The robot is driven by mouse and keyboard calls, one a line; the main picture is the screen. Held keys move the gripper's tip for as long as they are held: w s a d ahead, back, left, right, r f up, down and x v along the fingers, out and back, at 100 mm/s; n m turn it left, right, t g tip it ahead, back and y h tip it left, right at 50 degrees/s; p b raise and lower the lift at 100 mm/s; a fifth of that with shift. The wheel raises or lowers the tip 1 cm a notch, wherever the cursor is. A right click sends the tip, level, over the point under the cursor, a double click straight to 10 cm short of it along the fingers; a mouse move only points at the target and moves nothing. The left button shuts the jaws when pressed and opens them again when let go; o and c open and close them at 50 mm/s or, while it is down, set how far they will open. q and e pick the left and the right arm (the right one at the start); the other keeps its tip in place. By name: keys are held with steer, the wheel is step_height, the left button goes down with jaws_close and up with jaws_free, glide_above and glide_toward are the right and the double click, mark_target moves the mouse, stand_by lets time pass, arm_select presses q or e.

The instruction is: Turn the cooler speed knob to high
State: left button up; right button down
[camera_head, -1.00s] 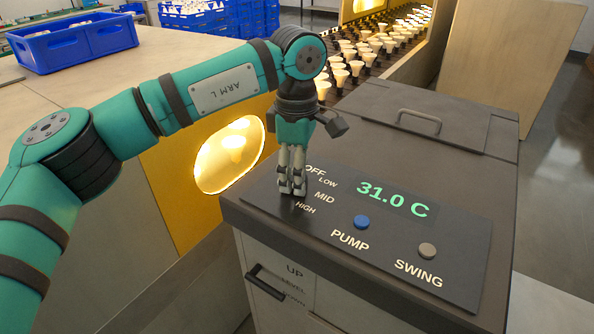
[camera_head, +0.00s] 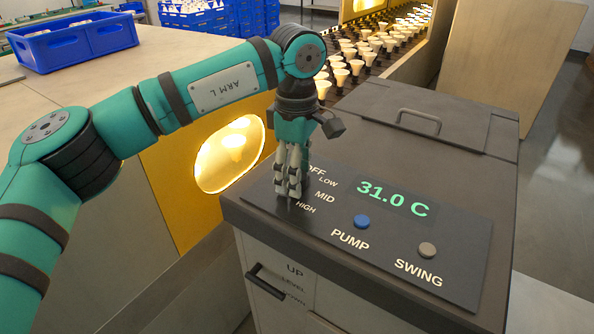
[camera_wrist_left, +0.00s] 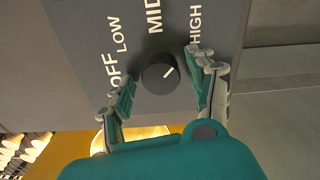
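The cooler speed knob (camera_wrist_left: 156,78) is a round black dial on the dark control panel (camera_head: 390,248). In the left wrist view its white pointer mark slants up and right, toward the HIGH label (camera_wrist_left: 196,25). My left gripper (camera_wrist_left: 165,85) points down at the panel, with one finger on each side of the knob. Small gaps show between fingers and knob, so it looks open around it, not clamped. In the head view the left gripper (camera_head: 289,191) hides the knob beside the OFF, LOW, MID and HIGH labels. My right gripper is not in view.
On the panel are a blue PUMP button (camera_head: 362,222), a grey SWING button (camera_head: 428,250) and a display (camera_head: 392,199) reading 31.0 C. The cooler lid has a handle (camera_head: 419,122). A yellow panel with a lit window (camera_head: 230,153) stands left of the cooler.

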arm_select(q)
steer(key=shift+r, duration=0.1)
step_height(320, 180, up, 12)
stand_by(0.6)
